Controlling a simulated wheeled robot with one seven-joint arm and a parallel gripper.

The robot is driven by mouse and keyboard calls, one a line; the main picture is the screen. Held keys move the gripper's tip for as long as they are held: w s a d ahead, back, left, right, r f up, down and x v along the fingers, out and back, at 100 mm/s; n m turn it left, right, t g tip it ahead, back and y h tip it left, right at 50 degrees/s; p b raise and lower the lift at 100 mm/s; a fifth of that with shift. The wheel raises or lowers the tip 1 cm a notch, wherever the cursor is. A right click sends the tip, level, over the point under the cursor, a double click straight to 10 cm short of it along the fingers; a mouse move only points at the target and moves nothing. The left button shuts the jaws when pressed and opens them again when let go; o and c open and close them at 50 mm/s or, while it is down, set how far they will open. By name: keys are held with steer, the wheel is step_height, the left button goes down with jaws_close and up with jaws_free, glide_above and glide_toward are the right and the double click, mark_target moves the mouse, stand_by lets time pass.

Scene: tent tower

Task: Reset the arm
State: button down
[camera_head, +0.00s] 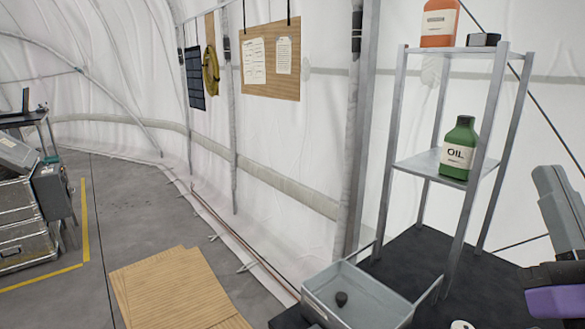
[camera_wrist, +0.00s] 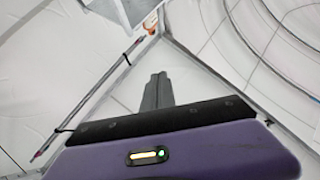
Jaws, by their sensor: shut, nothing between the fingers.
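My gripper (camera_wrist: 157,80) shows in the wrist view with its two grey fingers together and nothing between them. Behind the fingers are my black bar and purple wrist body. In the head view my gripper (camera_head: 552,175) is at the right edge, pointing up, with part of my purple and black wrist below it. It is right of the metal shelf rack and appears apart from it.
The metal rack (camera_head: 398,120) holds a green oil bottle (camera_head: 459,150), an orange bottle (camera_head: 438,25) and a small dark box (camera_head: 483,40). A grey tray (camera_head: 350,310) with a dark item stands on the black tabletop (camera_head: 425,258). Metal cases (camera_head: 25,225) stand at left.

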steer(key=s+a+f+m+g+h, duration=0.1)
steer(key=s+f+m+g+h, duration=0.25)
steer(key=f, duration=0.65)
steer(key=s+f+m+g+h, duration=0.25)
steer(key=s+f+m, duration=0.25)
steer(key=f, duration=0.5)
steer(key=s+a+f+n+g+y, duration=0.2)
steer(key=s+a+f+n+y, duration=0.2)
steer(key=s+f, duration=0.5)
steer(key=s+a+f+n+g+y, duration=0.3)
steer(key=s+a+f+n, duration=0.1)
steer(key=s+f, duration=0.5)
steer(key=s, duration=0.2)
steer(key=shift+s+f+y, duration=0.2)
steer(key=shift+s+y, duration=0.1)
steer(key=shift+y, duration=0.1)
steer(key=shift+a, duration=0.1)
